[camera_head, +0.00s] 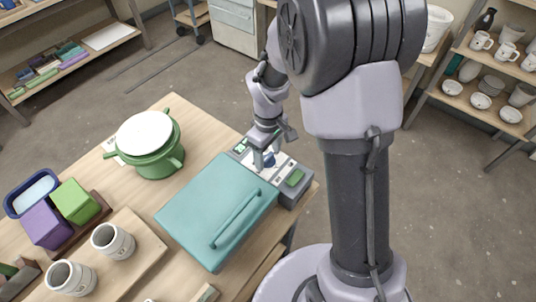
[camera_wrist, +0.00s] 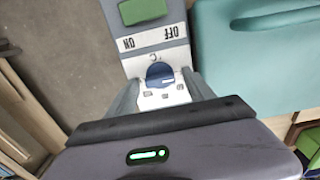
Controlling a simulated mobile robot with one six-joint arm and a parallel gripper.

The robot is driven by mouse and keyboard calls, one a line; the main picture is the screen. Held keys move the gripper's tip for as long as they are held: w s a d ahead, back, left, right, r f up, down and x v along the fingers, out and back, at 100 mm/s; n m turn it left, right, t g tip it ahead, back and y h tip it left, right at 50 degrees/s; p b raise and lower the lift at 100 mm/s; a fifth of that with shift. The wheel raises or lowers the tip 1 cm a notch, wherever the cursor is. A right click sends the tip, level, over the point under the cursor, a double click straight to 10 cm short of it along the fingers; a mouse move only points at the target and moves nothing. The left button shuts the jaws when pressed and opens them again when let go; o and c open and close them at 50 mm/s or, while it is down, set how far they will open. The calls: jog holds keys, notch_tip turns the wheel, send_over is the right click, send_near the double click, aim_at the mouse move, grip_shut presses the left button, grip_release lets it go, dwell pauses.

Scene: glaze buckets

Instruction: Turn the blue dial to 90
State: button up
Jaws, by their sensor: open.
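The blue dial (camera_wrist: 160,73) sits on a white panel (camera_wrist: 163,92) of the control box, and small marks are printed around it. In the head view the dial (camera_head: 269,160) shows partly, between my fingers. My gripper (camera_head: 268,158) is above the panel, its fingers pointing down on either side of the dial. In the wrist view my gripper (camera_wrist: 163,92) is open, with the fingers apart at left and right. I cannot tell whether they touch the dial. The number that the dial points to is too small to read.
A green switch (camera_wrist: 143,11) with ON and OFF labels is on the same box. A teal lid (camera_head: 215,210) with a handle adjoins the box.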

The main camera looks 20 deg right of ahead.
jog(key=shift+c, duration=0.4)
grip_shut()
jog(key=m, duration=0.8)
jog(key=shift+m+b, duration=0.3)
jog(key=shift+b, duration=0.05)
jog(key=m, duration=0.4)
jog(key=shift+m+b, duration=0.3)
jog(key=shift+b, duration=0.1)
jog(key=shift+m+b, duration=0.45)
jog(key=shift+m, duration=1.75)
